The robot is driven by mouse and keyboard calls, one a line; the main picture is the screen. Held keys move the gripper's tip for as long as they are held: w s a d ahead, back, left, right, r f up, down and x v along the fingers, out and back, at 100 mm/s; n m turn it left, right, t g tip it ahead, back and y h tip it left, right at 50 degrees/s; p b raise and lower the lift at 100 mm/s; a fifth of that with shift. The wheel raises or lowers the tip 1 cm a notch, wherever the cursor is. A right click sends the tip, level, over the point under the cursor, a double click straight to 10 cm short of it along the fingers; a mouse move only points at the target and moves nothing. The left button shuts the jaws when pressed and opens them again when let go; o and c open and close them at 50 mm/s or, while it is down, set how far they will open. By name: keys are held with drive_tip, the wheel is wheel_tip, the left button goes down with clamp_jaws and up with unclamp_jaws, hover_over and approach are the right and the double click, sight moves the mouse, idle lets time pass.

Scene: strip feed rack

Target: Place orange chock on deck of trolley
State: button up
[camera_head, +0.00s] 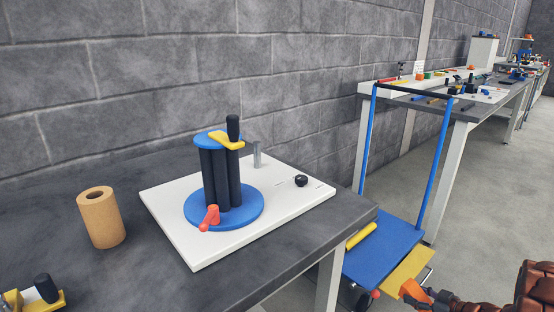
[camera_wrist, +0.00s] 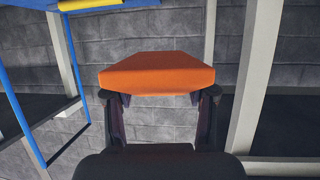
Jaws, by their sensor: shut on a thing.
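The orange chock (camera_head: 411,290) is at the lower right of the head view, and it fills the middle of the wrist view (camera_wrist: 157,73). My gripper (camera_wrist: 158,98) is shut on it, one dark finger at each side; it also shows in the head view (camera_head: 428,296). The trolley has a blue deck (camera_head: 384,252), a yellow plate (camera_head: 408,270) at its near end and a tall blue handle (camera_head: 437,160). The chock appears beside the yellow plate, at the near end of the deck; its height over it is hard to tell. Part of the trolley is at the wrist view's upper left (camera_wrist: 20,115).
A yellow bar (camera_head: 361,236) lies along the deck's left edge. A dark workbench (camera_head: 120,260) at the left carries a white board with a blue-and-black fixture (camera_head: 221,185) and a brown roll (camera_head: 101,222). Another bench (camera_head: 460,112) with small parts stands behind the trolley. Floor right of the trolley is clear.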

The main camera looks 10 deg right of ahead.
drive_tip(key=w+a+r+m+h+p, duration=0.1)
drive_tip(key=w+r+p, duration=0.25)
drive_tip(key=r, duration=0.55)
drive_tip(key=w+a+r+p, duration=0.1)
drive_tip(key=w+r+p, duration=0.25)
drive_tip(key=r, duration=0.45)
drive_tip(key=w+a+r+h+p, duration=0.1)
drive_tip(key=w+a+r+p, duration=0.3)
drive_tip(key=r, duration=0.4)
drive_tip(key=w+a+r+m+t+p, duration=0.1)
drive_tip(key=a+r+p, duration=0.35)
drive_tip(key=r, duration=0.45)
drive_tip(key=w+a+r+h+p, duration=0.1)
drive_tip(key=w+a+r+p, duration=0.2)
drive_tip(key=a+r, duration=0.35)
drive_tip(key=s+a+r+y+p, duration=0.15)
drive_tip(key=a+r+p, duration=0.85)
drive_tip(key=a+r, duration=1)
wheel_tip(320, 180, down, 13)
drive_tip(key=w+m+h, duration=0.2)
drive_tip(key=h, duration=0.2)
drive_tip(key=shift+w+d+m, duration=0.25)
drive_tip(key=shift+d+m, duration=0.1)
drive_tip(key=shift+m, duration=0.05)
drive_tip(key=shift+a, duration=0.1)
